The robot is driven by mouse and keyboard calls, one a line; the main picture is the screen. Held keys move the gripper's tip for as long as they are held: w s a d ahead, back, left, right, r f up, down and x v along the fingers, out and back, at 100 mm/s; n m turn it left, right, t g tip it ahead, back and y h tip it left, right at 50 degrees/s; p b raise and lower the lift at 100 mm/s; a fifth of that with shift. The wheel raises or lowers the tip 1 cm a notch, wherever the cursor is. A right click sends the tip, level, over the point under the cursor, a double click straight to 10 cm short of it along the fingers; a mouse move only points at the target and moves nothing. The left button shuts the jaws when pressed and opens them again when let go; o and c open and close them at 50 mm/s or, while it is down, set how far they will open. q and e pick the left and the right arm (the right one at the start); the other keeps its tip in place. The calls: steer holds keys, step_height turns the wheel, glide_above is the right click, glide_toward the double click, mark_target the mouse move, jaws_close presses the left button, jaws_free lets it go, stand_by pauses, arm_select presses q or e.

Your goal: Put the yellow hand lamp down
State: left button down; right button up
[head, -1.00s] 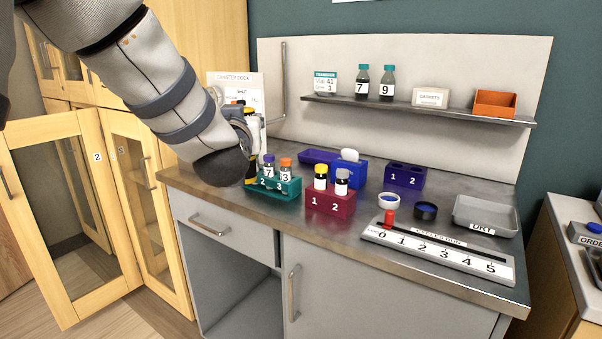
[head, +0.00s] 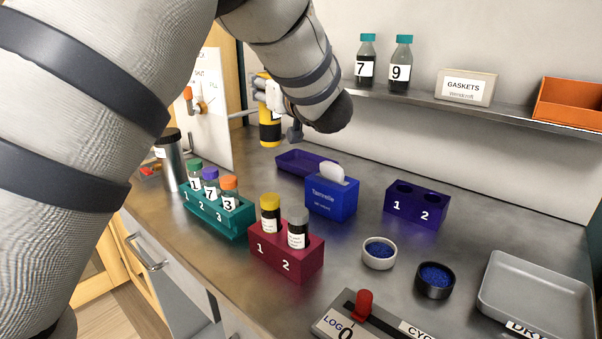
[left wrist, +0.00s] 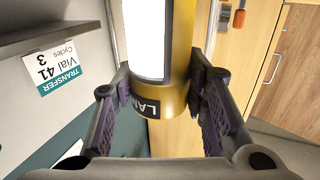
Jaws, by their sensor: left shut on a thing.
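The yellow hand lamp (head: 270,131) has a black band and stands roughly upright at the back left of the bench, left of my left forearm. My left gripper (head: 268,94) is shut on it, partly hidden by my own arm. In the left wrist view the lamp (left wrist: 180,75) sits between both fingers (left wrist: 160,92), with a white panel and a dark label with cut-off lettering. I cannot tell whether the lamp's base touches the bench. My right gripper is not in view.
A white dock panel (head: 212,120) stands left of the lamp. A purple tray (head: 295,165), blue wipes box (head: 332,200), teal vial rack (head: 218,215) and crimson rack (head: 287,252) are in front. A shelf (head: 480,112) runs along the back right.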

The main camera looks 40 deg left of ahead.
mark_target(271, 135)
arm_select(q)
steer(key=f, duration=0.6)
steer(key=s+f, duration=0.1)
steer(key=f, duration=0.3)
steer(key=shift+s+b, duration=0.1)
steer(key=shift+b, duration=0.2)
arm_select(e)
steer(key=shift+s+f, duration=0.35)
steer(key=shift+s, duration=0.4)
arm_select(q)
steer(key=c, duration=1)
jaws_free()
steer(key=shift+d, duration=0.25)
steer(key=v, duration=0.6)
steer(key=shift+s+d+r, duration=0.15)
steer(key=shift+s, duration=0.05)
steer(key=shift+s+d, duration=0.1)
steer(key=shift+d, duration=0.15)
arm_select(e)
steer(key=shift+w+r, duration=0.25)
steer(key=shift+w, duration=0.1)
